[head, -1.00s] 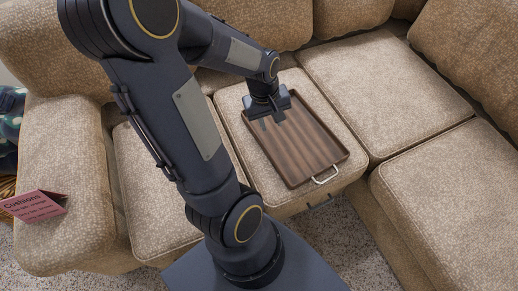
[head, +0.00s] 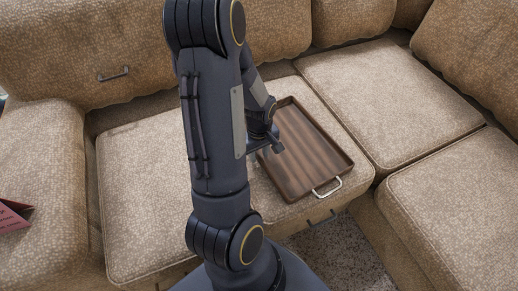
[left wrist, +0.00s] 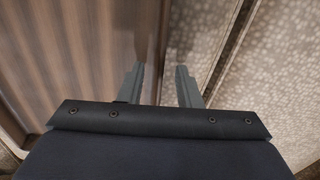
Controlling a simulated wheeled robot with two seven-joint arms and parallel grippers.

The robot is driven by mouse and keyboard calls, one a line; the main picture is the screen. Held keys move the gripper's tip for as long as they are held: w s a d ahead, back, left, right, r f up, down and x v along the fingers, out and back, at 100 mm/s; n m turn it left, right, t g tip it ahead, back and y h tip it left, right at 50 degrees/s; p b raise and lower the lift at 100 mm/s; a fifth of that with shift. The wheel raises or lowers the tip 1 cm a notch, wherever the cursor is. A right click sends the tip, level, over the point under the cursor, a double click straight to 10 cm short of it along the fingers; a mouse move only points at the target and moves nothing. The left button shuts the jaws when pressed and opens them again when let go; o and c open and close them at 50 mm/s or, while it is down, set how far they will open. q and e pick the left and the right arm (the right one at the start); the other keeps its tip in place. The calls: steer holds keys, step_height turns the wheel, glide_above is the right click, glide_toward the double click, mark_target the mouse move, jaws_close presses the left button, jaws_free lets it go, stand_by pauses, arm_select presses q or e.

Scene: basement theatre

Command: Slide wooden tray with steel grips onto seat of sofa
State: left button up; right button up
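The wooden tray (head: 312,150), dark brown with raised walls, lies flat on the seat of the sofa (head: 150,180). One steel grip (head: 327,188) shows at its near end; any grip at the far end cannot be made out. My left gripper (head: 271,143) is at the tray's left side. In the left wrist view my left gripper (left wrist: 160,72) has its fingers apart, one over the tray floor (left wrist: 75,60) and one over the seat fabric (left wrist: 200,55), with the tray's side wall between them. Contact cannot be told. My right gripper is not in view.
A dark handle (head: 113,75) is on the sofa back and another (head: 322,218) on the seat front. A pink card (head: 12,215) stands at the left edge. The seat cushions left and right of the tray are clear. Carpet (head: 345,250) shows in front.

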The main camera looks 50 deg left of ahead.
mark_target(307, 133)
arm_select(q)
steer(key=shift+f, duration=0.15)
jaws_close()
stand_by(0.4)
steer(key=shift+m, duration=0.6)
steer(key=shift+w+d+p, duration=0.2)
steer(key=shift+w+p, duration=0.25)
steer(key=shift+w, duration=4.65)
steer(key=shift+w+d+p, duration=0.15)
steer(key=shift+w+d, duration=0.1)
steer(key=shift+w, duration=1.4)
steer(key=shift+w+d+p, duration=0.1)
steer(key=shift+w+d, duration=0.15)
steer(key=shift+w, duration=1.4)
steer(key=shift+w+d+p, duration=0.15)
steer(key=shift+w+d, duration=0.1)
steer(key=shift+w, duration=1.4)
